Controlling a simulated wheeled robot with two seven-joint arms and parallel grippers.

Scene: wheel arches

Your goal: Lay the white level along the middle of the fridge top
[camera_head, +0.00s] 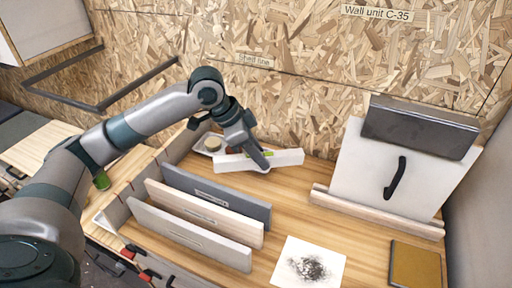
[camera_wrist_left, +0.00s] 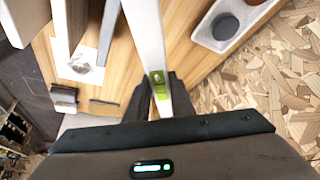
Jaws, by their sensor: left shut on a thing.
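The white level (camera_head: 287,158) is a long white bar with a green vial, above the wooden worktop near the back wall. My left gripper (camera_head: 262,163) is shut on it near its middle and hides part of it. In the left wrist view the level (camera_wrist_left: 147,35) runs away from between the fingers (camera_wrist_left: 158,95), with the green vial close to them. The fridge seems to be the white front (camera_head: 370,165) with a black handle at the back right. Its dark grey top (camera_head: 420,127) looks bare. My right gripper is not in view.
Several upright panels (camera_head: 190,235) stand in a row at the left of the worktop. A tray with a round cup (camera_head: 212,145) is behind the level. A wooden rail (camera_head: 375,212) lies before the fridge. A smudged white sheet (camera_head: 308,264) and a brown pad (camera_head: 415,264) lie in front.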

